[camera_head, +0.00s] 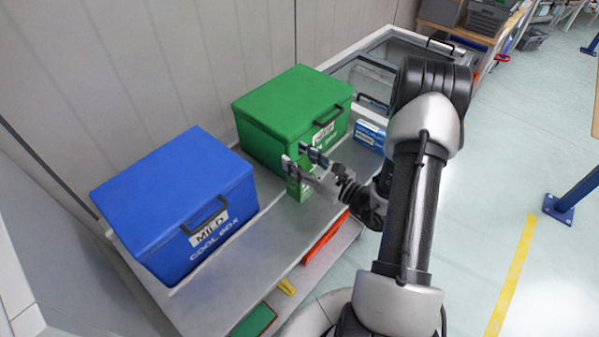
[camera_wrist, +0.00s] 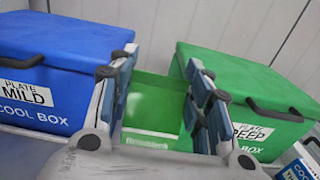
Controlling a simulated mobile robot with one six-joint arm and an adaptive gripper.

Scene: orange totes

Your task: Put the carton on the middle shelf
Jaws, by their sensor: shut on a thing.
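A small green carton (camera_head: 299,188) stands upright at the front of the grey top surface (camera_head: 262,233) of the shelf unit, in front of the large green box. I cannot tell whether its base touches the surface. My gripper (camera_head: 303,160) is shut on the carton, with one finger on either side. In the wrist view the carton (camera_wrist: 154,105) sits between the two fingers (camera_wrist: 158,98). Below the top surface, a lower shelf level (camera_head: 312,272) shows in the head view; I cannot tell if it is the middle one.
A blue cool box (camera_head: 165,190) stands left, and a green cool box (camera_head: 285,105) stands behind the carton. An orange-red item (camera_head: 325,238), a yellow item (camera_head: 287,286) and a green item (camera_head: 253,321) show lower down.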

